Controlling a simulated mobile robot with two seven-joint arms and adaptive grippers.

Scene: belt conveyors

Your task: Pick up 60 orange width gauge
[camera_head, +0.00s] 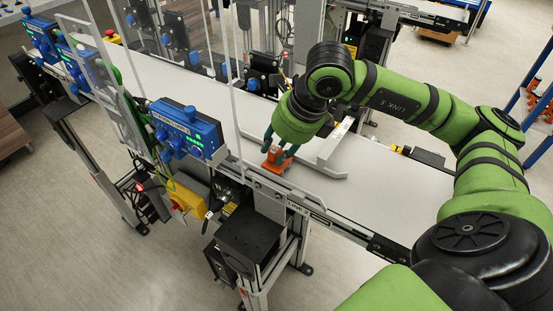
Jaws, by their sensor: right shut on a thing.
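The orange width gauge (276,159) is on or just above the pale conveyor belt (378,193), close to the belt's near side rail. My right gripper (279,147) points down at it from above, with its dark fingers shut on the gauge's upper part. The fingers hide part of the gauge. I cannot tell whether the gauge touches the belt. My left gripper is not in view.
A white angled guide bar (325,163) lies on the belt just right of the gauge. A clear panel with a metal frame (236,100) stands left of my gripper. Blue station boxes (187,128) line the near rail. The belt's right end is clear.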

